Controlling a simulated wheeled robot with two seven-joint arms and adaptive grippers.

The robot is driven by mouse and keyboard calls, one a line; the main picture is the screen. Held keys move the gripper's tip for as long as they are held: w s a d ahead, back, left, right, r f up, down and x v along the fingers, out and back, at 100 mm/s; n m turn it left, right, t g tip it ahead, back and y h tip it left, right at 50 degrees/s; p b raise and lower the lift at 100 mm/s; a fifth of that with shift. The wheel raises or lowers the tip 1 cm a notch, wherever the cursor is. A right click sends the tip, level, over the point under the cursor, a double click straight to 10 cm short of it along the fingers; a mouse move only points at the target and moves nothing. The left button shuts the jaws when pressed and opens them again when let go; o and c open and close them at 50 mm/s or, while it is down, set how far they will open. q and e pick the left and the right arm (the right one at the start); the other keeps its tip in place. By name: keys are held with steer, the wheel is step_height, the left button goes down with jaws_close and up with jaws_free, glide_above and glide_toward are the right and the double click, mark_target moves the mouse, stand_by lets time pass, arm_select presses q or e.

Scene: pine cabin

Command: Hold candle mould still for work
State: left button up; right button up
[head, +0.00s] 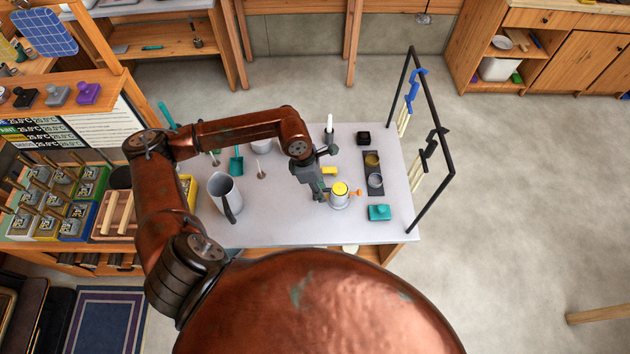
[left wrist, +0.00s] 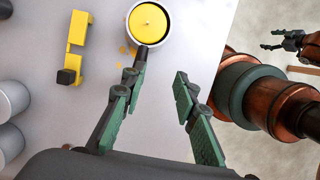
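The candle mould (head: 339,196) is a small pale metal cup with a yellow top, upright on the light grey table (head: 280,222). In the left wrist view the mould (left wrist: 134,25) stands just beyond my left fingertips, with a dark part on its near side by the left finger. My left gripper (head: 320,192) points down beside the mould, on its left. In the left wrist view my left gripper (left wrist: 160,80) is open, with nothing between its fingers. My right gripper (left wrist: 268,39) shows small at the upper right of that view, apparently open and empty; it is out of the head view.
A yellow clamp-like piece (head: 330,170) lies near the mould. A teal block (head: 379,212) and a dark tray (head: 373,172) with round tins are to the right. A grey jug (head: 223,190) stands left. A black rack (head: 437,135) rises at the right edge.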

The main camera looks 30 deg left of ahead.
mark_target(335, 202)
arm_select(q)
steer(key=shift+y, duration=0.7)
steer(key=a+f+b, duration=0.1)
steer(key=a, duration=0.1)
steer(key=a+f+b, duration=0.1)
steer(key=f, duration=0.1)
steer(key=shift+w+a+f, duration=0.15)
steer(key=shift+w+a, duration=0.2)
steer(key=shift+w, duration=0.05)
steer(key=f+b, duration=0.1)
steer(key=f, duration=0.1)
steer(key=f+b, duration=0.2)
steer(key=d+f+b, duration=0.1)
steer(key=f+b, duration=0.1)
steer(key=shift+w+f, duration=0.3)
steer(key=shift+f, duration=0.1)
steer(key=shift+r, duration=0.15)
steer(key=shift+c, duration=0.9)
jaws_close()
steer(key=shift+c, duration=1.3)
jaws_free()
jaws_close()
